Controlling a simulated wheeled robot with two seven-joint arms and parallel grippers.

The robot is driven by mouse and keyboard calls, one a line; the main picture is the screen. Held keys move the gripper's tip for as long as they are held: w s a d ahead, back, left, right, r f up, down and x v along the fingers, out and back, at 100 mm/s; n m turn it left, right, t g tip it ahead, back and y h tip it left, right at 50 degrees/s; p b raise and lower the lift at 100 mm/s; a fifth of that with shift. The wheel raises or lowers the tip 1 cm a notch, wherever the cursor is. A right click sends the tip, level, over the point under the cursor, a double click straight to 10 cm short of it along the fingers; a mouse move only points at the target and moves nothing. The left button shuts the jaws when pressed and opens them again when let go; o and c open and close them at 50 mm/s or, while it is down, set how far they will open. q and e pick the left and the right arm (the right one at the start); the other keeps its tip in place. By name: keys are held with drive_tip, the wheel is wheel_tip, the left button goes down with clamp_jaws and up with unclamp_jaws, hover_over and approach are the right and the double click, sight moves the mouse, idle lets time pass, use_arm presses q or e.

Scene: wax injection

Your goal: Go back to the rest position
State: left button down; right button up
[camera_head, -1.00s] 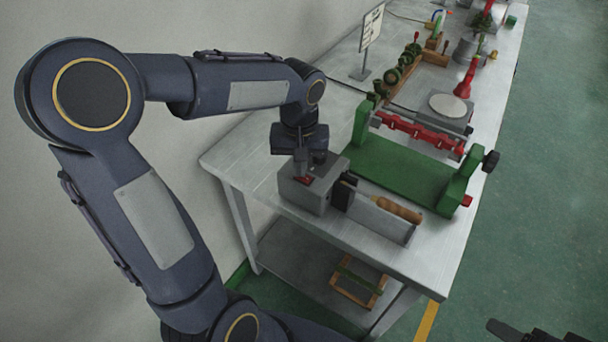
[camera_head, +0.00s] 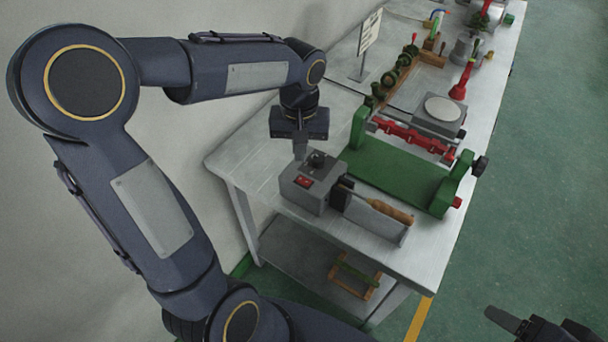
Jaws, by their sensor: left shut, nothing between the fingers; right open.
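My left gripper (camera_head: 300,148) is shut and empty. It points down just above the back of a small grey box (camera_head: 307,193) with a red switch and a dark knob on top. I see a small gap between its fingertips and the box, though their exact distance is hard to tell. My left arm arches in from the left above the table corner. My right gripper (camera_head: 538,328) shows only in part at the bottom right corner, over the green floor, with its dark fingers apart and nothing visible between them.
The grey table (camera_head: 240,160) carries a wood-handled tool (camera_head: 390,211) beside the box, a green frame (camera_head: 395,172) with a red bar, a scale-like device (camera_head: 440,112) and a standing sign (camera_head: 369,35). A wooden frame (camera_head: 355,278) lies on the lower shelf. The floor at right is clear.

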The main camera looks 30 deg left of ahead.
idle(0.4)
use_arm(q)
drive_tip(key=s+d+r+m+t+h, duration=0.1)
drive_tip(key=s+d+t+h, duration=0.1)
drive_tip(key=s, duration=0.6)
drive_tip(key=s+d+r+m+t+h, duration=0.1)
drive_tip(key=s+d+m+t, duration=0.1)
drive_tip(key=s, duration=0.7)
drive_tip(key=shift+t+h, duration=0.4)
drive_tip(key=shift+t, duration=0.4)
drive_tip(key=shift+r, duration=0.1)
